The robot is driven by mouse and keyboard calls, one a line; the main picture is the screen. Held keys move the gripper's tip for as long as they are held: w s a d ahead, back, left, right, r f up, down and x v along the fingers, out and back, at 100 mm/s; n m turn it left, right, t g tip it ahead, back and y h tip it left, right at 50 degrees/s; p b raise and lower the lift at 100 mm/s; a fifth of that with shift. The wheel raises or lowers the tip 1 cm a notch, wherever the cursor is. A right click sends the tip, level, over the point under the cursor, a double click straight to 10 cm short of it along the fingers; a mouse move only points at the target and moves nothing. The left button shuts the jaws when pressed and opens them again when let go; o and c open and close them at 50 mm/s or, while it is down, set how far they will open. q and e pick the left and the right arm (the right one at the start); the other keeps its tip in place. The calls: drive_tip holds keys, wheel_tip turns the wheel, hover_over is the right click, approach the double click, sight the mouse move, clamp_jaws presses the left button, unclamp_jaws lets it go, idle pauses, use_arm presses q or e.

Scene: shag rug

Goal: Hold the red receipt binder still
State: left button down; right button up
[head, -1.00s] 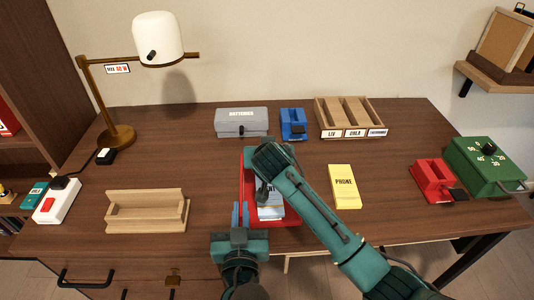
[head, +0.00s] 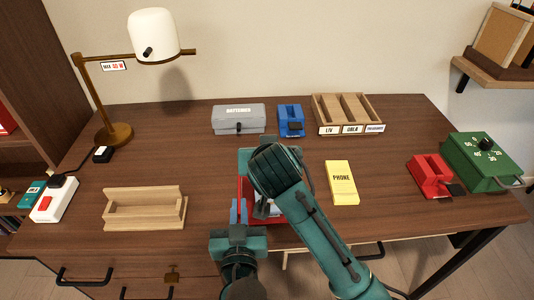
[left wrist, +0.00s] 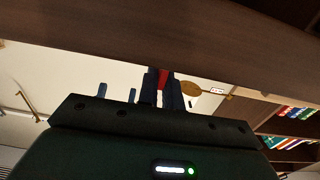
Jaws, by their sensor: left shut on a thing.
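The red receipt binder (head: 322,211) lies open near the table's front edge, mostly hidden by my right arm. Pale receipts show only as a small patch beneath that arm. My left gripper (head: 239,211) is at the binder's left front edge and is shut on it. In the left wrist view a strip of the red binder (left wrist: 163,79) shows between the blue fingers. My right gripper (head: 262,206) is over the binder, pointing down. Its own arm covers most of it, so its jaws cannot be read.
A yellow phone book (head: 342,182) lies right of the binder. A wooden tray (head: 145,213) is to the left. A grey batteries box (head: 238,119), blue hole punch (head: 291,121) and wooden sorter (head: 370,110) stand behind. A red punch (head: 430,176) and green timer box (head: 482,162) are far right.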

use_arm(q)
drive_tip(key=c, duration=1.5)
unclamp_jaws()
